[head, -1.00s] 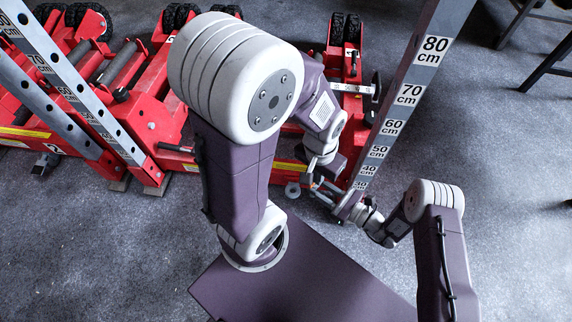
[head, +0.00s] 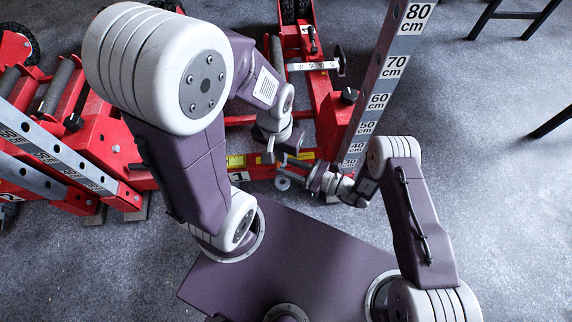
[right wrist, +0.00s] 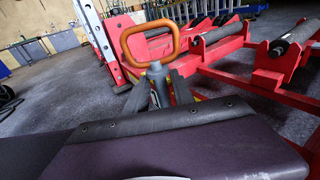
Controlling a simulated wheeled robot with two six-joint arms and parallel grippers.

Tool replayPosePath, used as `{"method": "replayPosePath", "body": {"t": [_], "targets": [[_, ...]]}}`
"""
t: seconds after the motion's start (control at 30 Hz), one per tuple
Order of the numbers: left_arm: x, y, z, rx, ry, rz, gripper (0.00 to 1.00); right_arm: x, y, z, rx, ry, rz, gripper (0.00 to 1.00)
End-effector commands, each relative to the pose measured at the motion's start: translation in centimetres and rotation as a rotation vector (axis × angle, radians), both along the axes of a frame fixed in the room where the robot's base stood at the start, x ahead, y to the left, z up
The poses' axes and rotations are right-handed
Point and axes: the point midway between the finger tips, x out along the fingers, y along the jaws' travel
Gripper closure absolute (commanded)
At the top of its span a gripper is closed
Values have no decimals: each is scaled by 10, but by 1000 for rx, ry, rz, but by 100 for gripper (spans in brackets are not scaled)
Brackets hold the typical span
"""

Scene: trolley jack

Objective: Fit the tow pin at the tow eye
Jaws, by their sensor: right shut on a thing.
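The tow pin has an orange loop handle (right wrist: 150,42) and a grey shank (right wrist: 158,82) in the right wrist view. My right gripper (right wrist: 158,98) is shut on its shank, with the loop standing above the fingers. The pin's lower end is hidden. In the head view my right gripper (head: 312,177) is beside a small grey round fitting (head: 283,183) at the front of the red jack marked 1. This may be the tow eye, but its hole cannot be made out. My left gripper (head: 274,150) hangs just above that fitting; its fingers are too small to read.
The red trolley jack (head: 322,100) stands behind both grippers. A tall grey scale post (head: 385,85) rises close to my right gripper. More red jacks (head: 90,140) with scale posts crowd the left. Open grey floor (head: 490,190) lies to the right, with dark stool legs (head: 500,15) beyond.

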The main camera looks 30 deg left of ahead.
Motion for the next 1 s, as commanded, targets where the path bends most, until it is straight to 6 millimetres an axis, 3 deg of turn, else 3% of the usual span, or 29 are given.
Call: {"method": "replayPosePath", "body": {"t": [0.33, 1.0], "targets": [[0, 0, -37, 0, 0, 0, 100, 0, 0, -43, 1, 0, 0, 100], [0, 0, -37, 0, 0, 0, 100, 0, 0, -45, 1, 0, 0, 100]]}}
